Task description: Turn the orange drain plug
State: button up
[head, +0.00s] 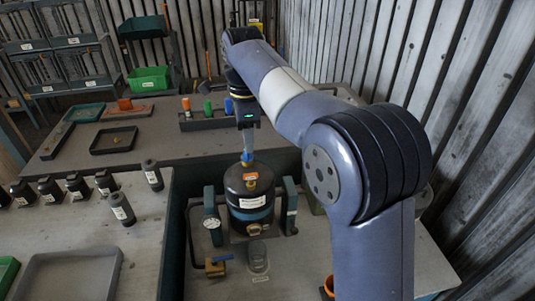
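A dark cylindrical housing (248,208) stands upright on the work surface in the middle of the head view, between two blue-green brackets. A small orange patch (251,176) is on its upper front; I cannot tell whether it is a plug or a label. A brass-coloured fitting (254,229) sits low on its front. No clear orange drain plug can be made out. My gripper (247,158) points down at the top of the housing, by a small blue part there. Its fingers are too small to tell whether they are open, or touching anything.
A gauge (212,221) is left of the housing; a brass valve with a blue handle (216,266) is in front. Orange, green and blue pieces stand in a rack (205,123) behind. Several dark bottles line the left table. My arm covers much of the right side.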

aim_at(251, 174)
notch_tip(251, 174, down, 11)
jog(key=shift+r, duration=0.1)
dwell(0.4)
jog(key=shift+c, duration=0.5)
grip_shut()
